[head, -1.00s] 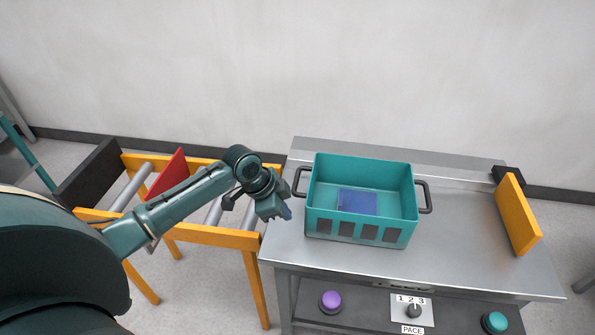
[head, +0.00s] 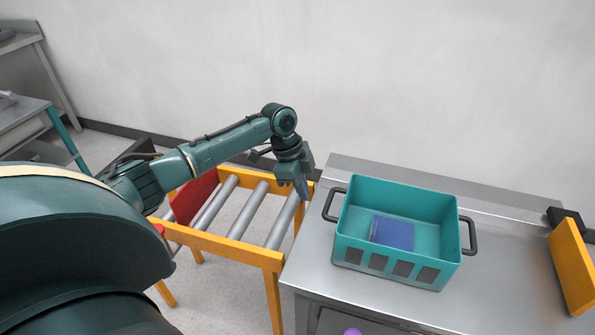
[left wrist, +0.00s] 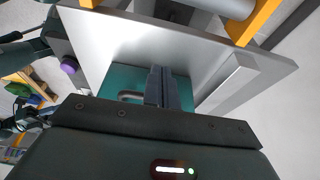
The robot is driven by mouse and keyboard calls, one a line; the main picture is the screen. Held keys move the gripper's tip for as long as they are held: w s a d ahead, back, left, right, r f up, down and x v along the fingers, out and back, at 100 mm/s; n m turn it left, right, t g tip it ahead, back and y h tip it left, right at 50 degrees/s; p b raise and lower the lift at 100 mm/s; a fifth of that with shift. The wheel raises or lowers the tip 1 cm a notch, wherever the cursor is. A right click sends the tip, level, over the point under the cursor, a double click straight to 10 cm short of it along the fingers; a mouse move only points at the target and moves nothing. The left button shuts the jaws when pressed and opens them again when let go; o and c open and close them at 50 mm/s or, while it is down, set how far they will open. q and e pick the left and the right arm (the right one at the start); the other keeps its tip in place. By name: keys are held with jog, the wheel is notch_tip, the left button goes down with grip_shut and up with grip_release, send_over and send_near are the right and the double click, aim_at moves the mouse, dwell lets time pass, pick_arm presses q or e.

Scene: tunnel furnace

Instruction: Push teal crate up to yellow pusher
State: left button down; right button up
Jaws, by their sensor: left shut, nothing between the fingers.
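The teal crate (head: 350,225) stands upright on the steel table with a blue flat item (head: 392,233) inside and a dark handle at each end. The yellow pusher (head: 572,266) is a slanted plate at the table's right end, with a gap of bare table between it and the crate. My left gripper (head: 303,190) points down, shut and empty, to the left of the crate's left handle and apart from it. In the left wrist view the shut fingers (left wrist: 161,88) overlap part of the teal crate (left wrist: 128,80). My right gripper is not in view.
A yellow-framed roller conveyor (head: 230,247) with a red plate (head: 195,196) adjoins the table's left side, under my left arm. A purple button (head: 352,332) shows at the bottom edge. Bare steel table (head: 505,275) lies right of the crate.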

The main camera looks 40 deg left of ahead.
pick_arm(q)
jog(key=shift+w+d+f+p, duration=0.1)
jog(key=shift+w+d+p, duration=0.1)
jog(key=shift+d, duration=0.5)
jog(key=shift+w+d+f+p, duration=0.1)
jog(key=shift+w+d, duration=0.1)
jog(key=shift+d, duration=0.45)
jog(key=shift+w+d+f+p, duration=0.1)
jog(key=shift+w+d, duration=0.1)
jog(key=shift+d, duration=0.5)
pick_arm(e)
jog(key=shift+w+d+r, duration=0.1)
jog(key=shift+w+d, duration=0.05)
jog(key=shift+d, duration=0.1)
pick_arm(q)
jog(key=w+d, duration=0.2)
jog(key=d, duration=0.5)
jog(key=w+d, duration=0.2)
jog(key=d, duration=0.5)
jog(key=w+d, duration=0.2)
jog(key=d, duration=0.5)
jog(key=shift+d, duration=0.25)
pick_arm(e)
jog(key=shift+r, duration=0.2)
pick_arm(q)
jog(key=shift+a+p, duration=0.1)
jog(key=shift+p, duration=0.2)
